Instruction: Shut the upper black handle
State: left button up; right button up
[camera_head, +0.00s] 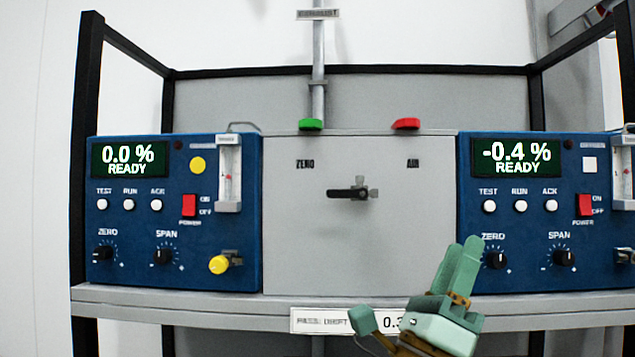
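One black handle (347,193) shows on the front of the grey middle panel, below and between the words ZERO and AIR. Its bar lies horizontal, with a small grey metal fitting at its right end. No second black handle is in view. My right gripper (412,288), pale green with brass-coloured links, is low in the view, in front of the shelf edge and below right of the handle. Its two finger parts stand apart with nothing between them, so it looks open. It is clear of the handle. My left gripper is not in view.
Blue analysers stand left (175,225) and right (540,250) of the grey panel (300,250), both reading READY. A green handle (311,124) and a red handle (406,124) sit at its top edge. Black frame posts (90,80) border the shelf (200,303). A yellow knob (219,264) sticks out left.

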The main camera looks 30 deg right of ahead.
jog(key=s+d+r+m+g+y, duration=0.1)
jog(key=s+d+m+g+y, duration=0.35)
jog(key=m+g, duration=0.35)
jog(key=w+d+f+m+t+y, duration=0.1)
jog(key=d+f+m+t+y, duration=0.25)
jog(key=m+t+y, duration=0.2)
jog(key=n+t+y, duration=0.4)
jog(key=t+y, duration=1.2)
jog(key=t, duration=0.2)
send_near(340, 194)
jog(key=shift+m, duration=0.35)
jog(key=w, duration=0.4)
jog(key=w+d+p, duration=0.1)
jog(key=w, duration=0.3)
jog(key=w+d, duration=0.1)
jog(key=w, duration=0.3)
jog(key=shift+w+r+p, duration=0.1)
jog(key=shift+w+p, duration=0.05)
jog(key=shift+p, duration=0.15)
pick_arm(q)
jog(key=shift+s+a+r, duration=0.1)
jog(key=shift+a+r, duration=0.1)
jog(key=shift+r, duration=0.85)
pick_arm(e)
grip_shut()
